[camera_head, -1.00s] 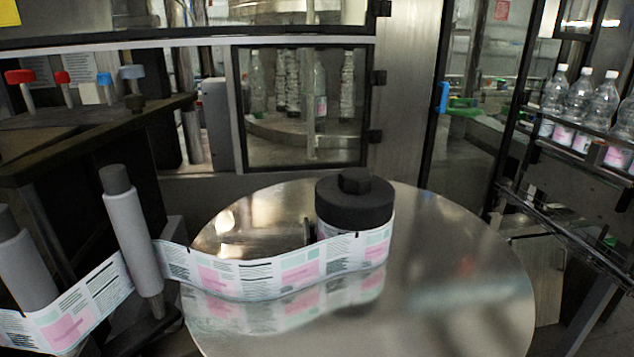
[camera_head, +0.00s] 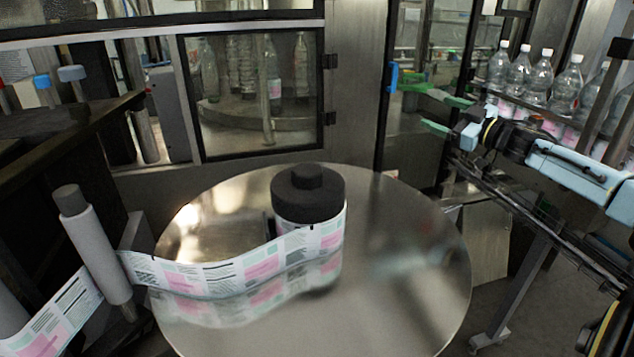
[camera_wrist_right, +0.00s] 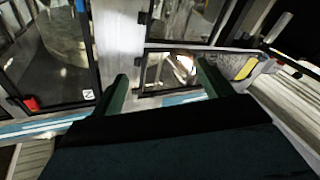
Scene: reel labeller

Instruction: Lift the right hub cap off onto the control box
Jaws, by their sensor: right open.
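The black hub cap (camera_head: 308,200), with a raised knob on top, sits on the label roll (camera_head: 334,232) on the round metal plate (camera_head: 400,310). My right gripper (camera_head: 437,112) comes in from the right in the head view, well to the right of the cap and higher in the picture. Its green fingers are apart, and nothing is held between them. In the wrist view the open fingers (camera_wrist_right: 164,88) point at machine frames and windows; the cap cannot be made out there. I cannot make out a control box for certain. My left gripper is not seen.
A printed label web (camera_head: 215,279) runs left from the roll to a grey roller (camera_head: 94,245). Bottles (camera_head: 541,72) stand on a conveyor behind my right arm. A framed window (camera_head: 255,90) is behind the plate. The plate's right side is clear.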

